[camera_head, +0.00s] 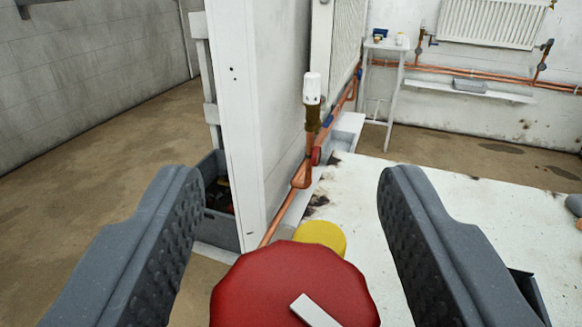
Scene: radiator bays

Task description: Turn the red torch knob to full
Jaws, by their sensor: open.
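The red torch knob (270,285) is a large scalloped disc with a white pointer bar (314,311) on its face. It sits low in the middle of the view, and its lower edge is cut off by the frame. A yellow part (321,235) shows just behind it. My gripper (285,210) is open. Its two dark grey ridged fingers stand on the left and right of the knob, with visible gaps on both sides. I see nothing held between them.
A white-capped valve (312,105) stands on copper pipe beyond the knob. A white panel edge (238,110) rises at left, with a grey bin (220,215) beside it. A stained white surface (440,215) spreads at right. A white stand (388,75) and radiator (490,22) are farther back.

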